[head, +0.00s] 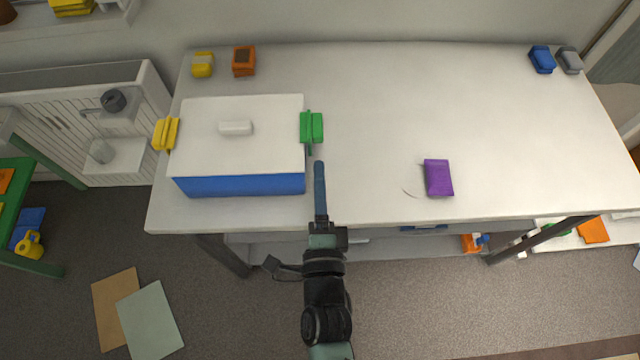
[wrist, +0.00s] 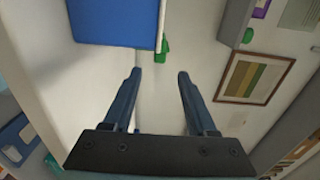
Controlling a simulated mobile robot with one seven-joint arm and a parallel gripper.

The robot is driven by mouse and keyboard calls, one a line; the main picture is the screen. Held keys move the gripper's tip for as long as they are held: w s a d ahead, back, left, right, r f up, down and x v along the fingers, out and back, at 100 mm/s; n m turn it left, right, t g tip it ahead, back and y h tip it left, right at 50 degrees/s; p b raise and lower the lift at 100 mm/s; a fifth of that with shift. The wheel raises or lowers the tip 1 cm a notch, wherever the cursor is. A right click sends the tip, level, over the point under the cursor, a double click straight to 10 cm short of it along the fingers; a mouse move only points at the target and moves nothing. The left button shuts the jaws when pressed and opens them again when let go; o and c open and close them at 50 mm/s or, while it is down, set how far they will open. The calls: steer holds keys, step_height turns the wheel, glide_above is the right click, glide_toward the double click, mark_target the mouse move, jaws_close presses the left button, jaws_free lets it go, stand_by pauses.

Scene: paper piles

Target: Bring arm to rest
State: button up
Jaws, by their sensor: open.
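My gripper (head: 320,180) reaches over the front edge of the white table (head: 420,110), just right of the blue box. In the wrist view my gripper (wrist: 159,75) has its two fingers well apart, with nothing between them. The head view shows the fingers edge-on. The blue box (head: 240,185) has a white lid with a white knob, a yellow handle (head: 166,133) at its left and a green handle (head: 311,128) at its right. The green handle lies just beyond my fingertips; I cannot tell whether they touch.
A purple packet (head: 438,178) lies near the table's front edge. Yellow (head: 203,65) and orange (head: 243,61) items sit at the back left, blue (head: 541,59) and grey (head: 569,60) ones at the back right. The table's middle is clear. Flat sheets (head: 150,320) lie on the floor.

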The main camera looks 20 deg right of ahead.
steer(key=shift+s+a, duration=0.1)
steer(key=shift+s, duration=0.35)
steer(key=shift+w+r, duration=0.1)
steer(key=w+a+r+n+t+y+p, duration=0.2)
steer(key=w+r+n, duration=0.15)
steer(key=r, duration=0.95)
steer(key=w+a+r+n+t+y+p, duration=0.1)
steer(key=w+a+r+n+t+p, duration=0.3)
steer(key=r, duration=0.9)
steer(key=w+a+r+n+y, duration=0.1)
steer(key=w+r+n+y, duration=0.3)
steer(key=r, duration=0.9)
steer(key=s+r+n+t+p, duration=0.1)
steer(key=s+r+n, duration=0.2)
steer(key=r, duration=0.6)
steer(key=s+a+r+n+t+h+p, duration=0.1)
steer(key=s+r, duration=0.4)
steer(key=r, duration=0.5)
steer(key=s+a+r+n+t+h+p, duration=0.1)
steer(key=s+r+n, duration=0.3)
steer(key=r, duration=0.6)
steer(key=shift+s+a+n+t+p, duration=0.2)
steer(key=shift+s+n+t+p, duration=0.25)
steer(key=shift+n+p, duration=0.3)
steer(key=shift+w, duration=0.15)
steer(key=shift+c, duration=0.6)
